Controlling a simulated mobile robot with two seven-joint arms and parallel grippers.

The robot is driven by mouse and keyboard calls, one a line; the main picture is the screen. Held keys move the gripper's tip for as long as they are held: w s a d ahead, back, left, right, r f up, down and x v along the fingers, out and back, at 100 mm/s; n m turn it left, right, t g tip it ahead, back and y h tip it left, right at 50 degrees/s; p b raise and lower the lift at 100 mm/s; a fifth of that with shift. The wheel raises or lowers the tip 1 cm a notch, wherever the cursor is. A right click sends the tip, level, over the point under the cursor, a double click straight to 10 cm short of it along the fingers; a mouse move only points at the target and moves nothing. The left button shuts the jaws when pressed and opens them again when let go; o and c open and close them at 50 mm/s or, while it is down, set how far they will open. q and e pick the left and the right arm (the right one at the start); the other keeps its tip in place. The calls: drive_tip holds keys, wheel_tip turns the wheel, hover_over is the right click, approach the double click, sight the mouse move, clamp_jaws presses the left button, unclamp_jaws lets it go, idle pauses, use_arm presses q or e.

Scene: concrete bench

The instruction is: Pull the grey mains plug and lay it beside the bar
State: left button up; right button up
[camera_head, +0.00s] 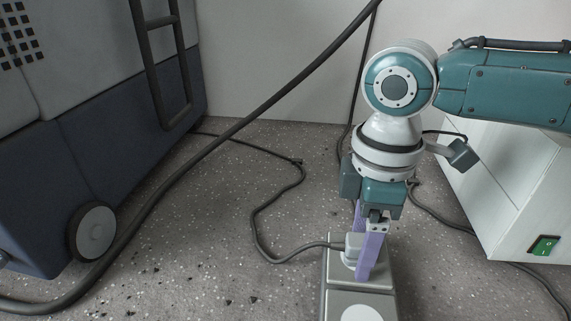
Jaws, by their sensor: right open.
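The grey mains plug (352,244) sits at the far socket of the grey power bar (337,291), with its dark cable leaving to the left. My right gripper (363,262) points down over the bar, with its purple fingers around the plug. The fingers are open, one beyond the plug and one at its right side. Whether they touch it I cannot tell. The plug's right side is partly hidden by the near finger. My left gripper is not in view.
A dark blue and grey wheeled machine (90,150) stands at the left. A white housing with a green switch (543,245) stands at the right. A thick dark hose (215,147) crosses the view diagonally. The bench left of the bar is mostly clear apart from the cable (256,222).

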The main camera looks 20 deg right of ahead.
idle(0.3)
drive_tip(key=shift+c, duration=1.4)
clamp_jaws()
drive_tip(key=shift+r, duration=0.1)
drive_tip(key=shift+r+p, duration=1.3)
drive_tip(key=shift+p, duration=0.5)
drive_tip(key=shift+r+p, duration=1.65)
drive_tip(key=shift+p, duration=0.35)
